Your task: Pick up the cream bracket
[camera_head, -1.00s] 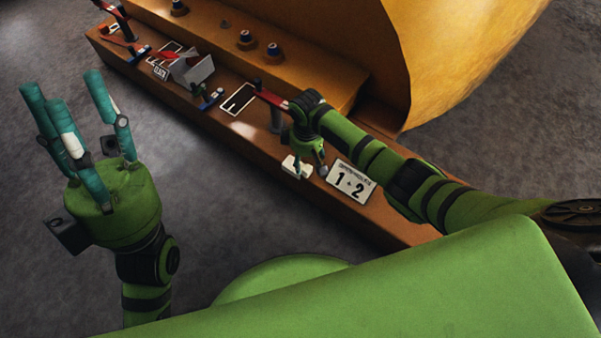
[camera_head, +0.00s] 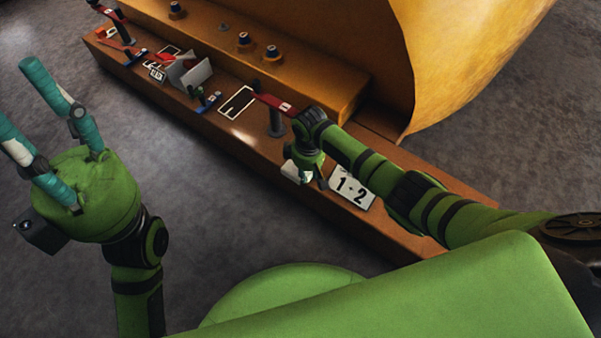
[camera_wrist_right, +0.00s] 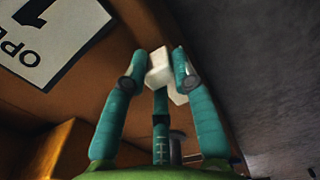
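The cream bracket (camera_head: 291,171) is at the front edge of the orange bench, left of the "1-2" sign, partly covered by my right gripper (camera_head: 308,178). In the right wrist view the bracket (camera_wrist_right: 160,70) sits between the fingertips of my right gripper (camera_wrist_right: 158,78). Two fingers flank it closely and the third is below it in the picture. I cannot tell whether they press on it, nor whether it is off the bench. My left gripper (camera_head: 55,130) is open and empty over the floor at the left.
The orange bench (camera_head: 235,140) carries a white "1-2" sign (camera_head: 352,188), a red-topped post (camera_head: 275,118), a black-framed marking (camera_head: 237,102) and a grey box-like part (camera_head: 190,73). A large yellow curved body (camera_head: 450,60) rises behind. Bare grey floor (camera_head: 200,190) lies in front.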

